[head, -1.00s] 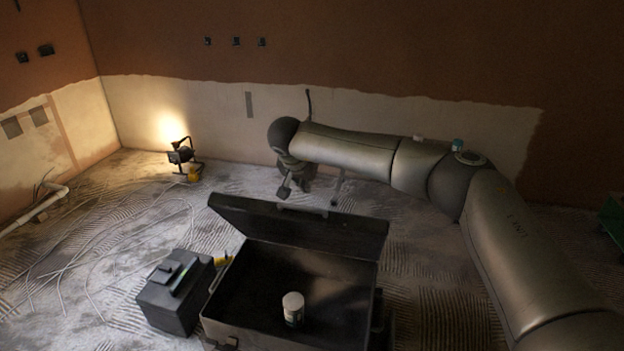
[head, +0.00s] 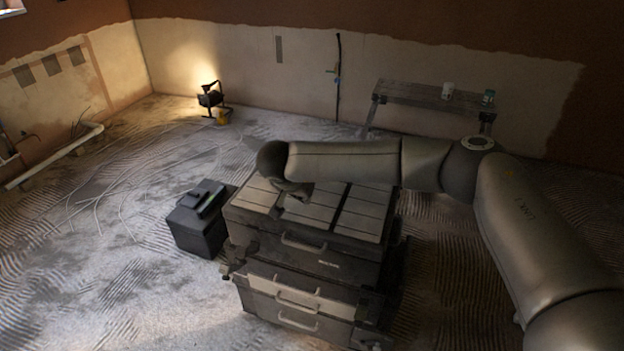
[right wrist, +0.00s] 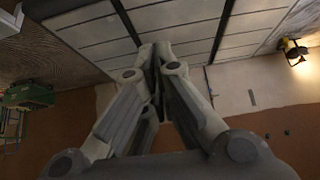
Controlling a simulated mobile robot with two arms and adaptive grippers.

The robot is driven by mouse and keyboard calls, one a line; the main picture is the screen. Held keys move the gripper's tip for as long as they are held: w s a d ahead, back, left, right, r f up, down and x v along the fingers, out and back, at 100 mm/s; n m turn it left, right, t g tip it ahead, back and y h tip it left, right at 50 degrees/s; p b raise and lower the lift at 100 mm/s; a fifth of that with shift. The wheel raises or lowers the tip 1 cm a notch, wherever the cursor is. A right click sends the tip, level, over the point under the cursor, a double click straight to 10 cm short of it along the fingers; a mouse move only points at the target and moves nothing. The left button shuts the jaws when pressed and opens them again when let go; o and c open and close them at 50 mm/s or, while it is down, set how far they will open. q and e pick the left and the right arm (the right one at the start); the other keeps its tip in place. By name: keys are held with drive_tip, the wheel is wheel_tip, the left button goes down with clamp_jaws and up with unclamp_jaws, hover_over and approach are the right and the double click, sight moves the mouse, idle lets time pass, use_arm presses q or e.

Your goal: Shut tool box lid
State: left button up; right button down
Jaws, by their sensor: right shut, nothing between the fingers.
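The tool box (head: 300,250) stands in the middle of the head view, dark, with a handle on its front and drawers below. Its lid (head: 345,212), with pale panels on top, lies flat over the box and looks closed. My right gripper (head: 290,200) is at the lid's top, left of its middle, partly hidden by my own arm. In the right wrist view my right gripper (right wrist: 157,55) is shut and empty, its fingertips at or very near the lid's panels (right wrist: 185,30). Contact is hard to tell. My left gripper is not in view.
A dark case (head: 200,220) stands on the floor just left of the tool box. A lit work lamp (head: 212,98) is near the back wall. A bench (head: 410,95) with small containers stands behind my right arm. The floor at left holds loose cables and a pipe (head: 55,155).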

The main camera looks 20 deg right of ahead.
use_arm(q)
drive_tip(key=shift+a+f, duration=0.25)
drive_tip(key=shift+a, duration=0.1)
use_arm(e)
drive_tip(key=shift+s+a+f, duration=0.2)
drive_tip(key=shift+s+f, duration=0.05)
drive_tip(key=shift+f, duration=0.25)
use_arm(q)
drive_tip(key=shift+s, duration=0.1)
